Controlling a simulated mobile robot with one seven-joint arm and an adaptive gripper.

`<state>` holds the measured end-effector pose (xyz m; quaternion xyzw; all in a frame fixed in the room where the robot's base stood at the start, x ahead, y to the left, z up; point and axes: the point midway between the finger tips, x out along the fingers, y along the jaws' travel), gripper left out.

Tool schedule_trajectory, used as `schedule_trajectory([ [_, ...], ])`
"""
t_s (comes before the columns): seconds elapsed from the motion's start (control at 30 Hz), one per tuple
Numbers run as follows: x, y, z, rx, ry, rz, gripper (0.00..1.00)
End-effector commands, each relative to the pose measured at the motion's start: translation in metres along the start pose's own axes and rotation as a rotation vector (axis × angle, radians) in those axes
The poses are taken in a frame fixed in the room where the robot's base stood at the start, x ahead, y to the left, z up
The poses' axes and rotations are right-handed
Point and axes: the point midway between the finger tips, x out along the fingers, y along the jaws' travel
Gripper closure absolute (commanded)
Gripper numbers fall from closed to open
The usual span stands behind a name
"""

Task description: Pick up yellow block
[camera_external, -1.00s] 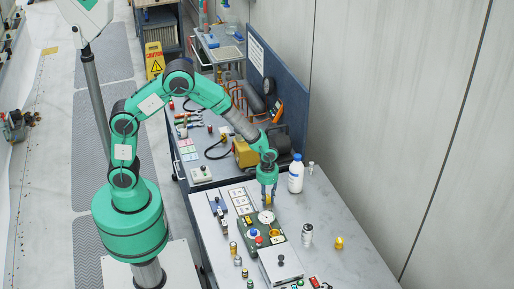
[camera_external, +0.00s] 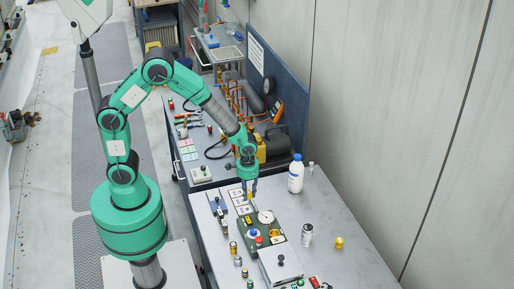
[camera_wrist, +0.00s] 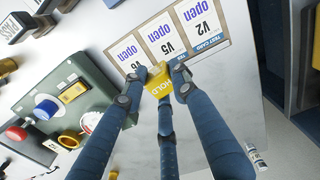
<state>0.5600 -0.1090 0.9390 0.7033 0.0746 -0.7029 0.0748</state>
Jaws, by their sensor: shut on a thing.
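The yellow block (camera_wrist: 158,80), marked HOLD, is between the blue fingertips of my gripper (camera_wrist: 163,78) in the wrist view, and the fingers are shut on it. In the external view my gripper (camera_external: 249,188) points down over the workbench, with a small bit of the yellow block (camera_external: 249,197) showing at its tips. Behind the block in the wrist view is a test card (camera_wrist: 208,67) with panels reading V2, V5 and V6, each marked open. How far the block is above the card or bench is hard to tell.
A dark green control panel (camera_wrist: 92,78) with a blue button (camera_wrist: 47,107), red button (camera_wrist: 15,133) and gauge stands beside the gripper. A white bottle (camera_external: 296,176), a silver can (camera_external: 307,234) and a gold piece (camera_external: 339,243) stand right on the bench (camera_external: 345,268).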

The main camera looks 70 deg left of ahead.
Motion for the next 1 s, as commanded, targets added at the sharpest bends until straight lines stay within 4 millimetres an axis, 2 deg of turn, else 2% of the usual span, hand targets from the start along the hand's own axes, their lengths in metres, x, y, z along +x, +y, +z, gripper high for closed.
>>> schedule_trajectory([
  [0.2,-0.005,-0.015,0.036,0.0,0.0,0.0,0.98],
  [0.43,-0.006,-0.025,0.058,0.0,-0.001,0.0,0.98],
  [0.63,-0.007,-0.028,0.065,0.0,0.0,0.0,0.98],
  [1.0,-0.006,-0.028,0.066,0.0,0.0,0.0,0.98],
])
